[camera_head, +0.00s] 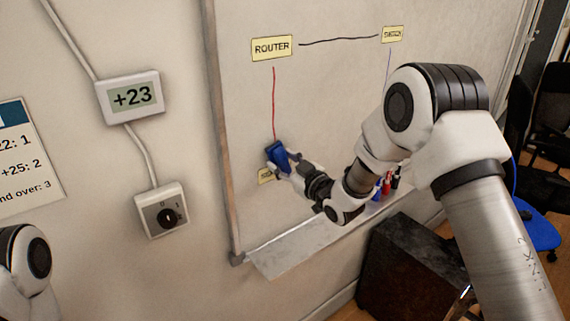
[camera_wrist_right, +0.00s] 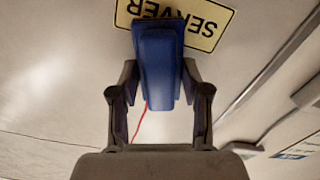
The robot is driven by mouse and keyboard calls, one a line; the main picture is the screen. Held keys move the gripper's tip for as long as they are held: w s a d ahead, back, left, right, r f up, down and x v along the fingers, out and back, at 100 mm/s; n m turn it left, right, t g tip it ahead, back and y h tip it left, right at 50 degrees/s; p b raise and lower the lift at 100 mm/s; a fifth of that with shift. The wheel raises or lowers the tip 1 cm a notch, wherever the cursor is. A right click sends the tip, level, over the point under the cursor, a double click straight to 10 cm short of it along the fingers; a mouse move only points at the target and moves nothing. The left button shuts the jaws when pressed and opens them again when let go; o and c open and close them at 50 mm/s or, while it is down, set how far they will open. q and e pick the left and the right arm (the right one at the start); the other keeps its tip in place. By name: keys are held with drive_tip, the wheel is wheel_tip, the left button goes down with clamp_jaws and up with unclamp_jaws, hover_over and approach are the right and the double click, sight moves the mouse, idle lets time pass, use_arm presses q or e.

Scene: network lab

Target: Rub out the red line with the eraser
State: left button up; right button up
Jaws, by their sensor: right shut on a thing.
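The red line (camera_head: 274,103) runs down the whiteboard (camera_head: 340,85) from below the ROUTER label (camera_head: 272,48) to the blue eraser (camera_head: 277,155). My right gripper (camera_head: 287,168) is shut on the eraser, which is at the board near the line's lower end. In the right wrist view the eraser (camera_wrist_right: 158,65) sits between the two fingers of the right gripper (camera_wrist_right: 158,85) and partly covers the SERVER label (camera_wrist_right: 203,22). A piece of the red line (camera_wrist_right: 139,122) shows beside it there. Whether the eraser touches the board is hard to tell. My left gripper is not in view.
A black line (camera_head: 340,40) joins ROUTER to the SWITCH label (camera_head: 392,34), with a bluish line (camera_head: 388,62) below it. Several markers (camera_head: 387,184) stand on the board's tray (camera_head: 285,252). A dark box (camera_head: 410,270) and a blue chair (camera_head: 540,232) are at right.

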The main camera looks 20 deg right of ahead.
drive_tip(key=shift+w+a, duration=0.15)
drive_tip(key=shift+w, duration=0.15)
